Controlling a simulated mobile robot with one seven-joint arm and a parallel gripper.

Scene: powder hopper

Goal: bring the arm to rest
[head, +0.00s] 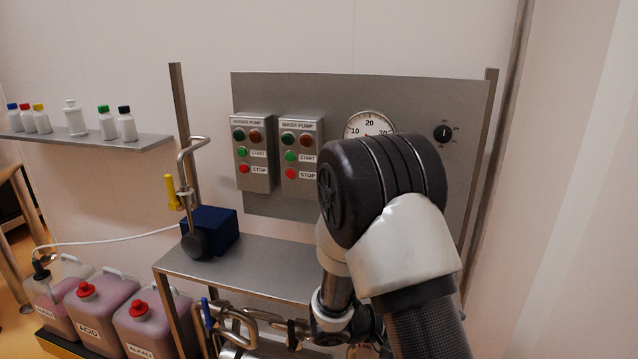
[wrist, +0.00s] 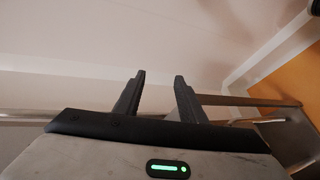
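My arm stands large in the right half of the head view, a black joint above a white link, in front of the grey control panel (head: 350,100). My gripper shows in the wrist view (wrist: 160,95). Its two dark fingers are apart with nothing between them, so it is open and empty. It faces a pale wall, and no object touches the fingers. In the head view the fingers cannot be made out; the arm hides part of the panel, the dial gauge (head: 369,124) and the steel table.
A steel table (head: 255,262) bears a blue box (head: 212,228). Pipes with a blue-handled valve (head: 207,312) run below it. Jugs with red caps (head: 138,309) stand at lower left. A shelf (head: 95,147) holds several bottles. Two pump boxes (head: 253,150) (head: 301,155) are on the panel.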

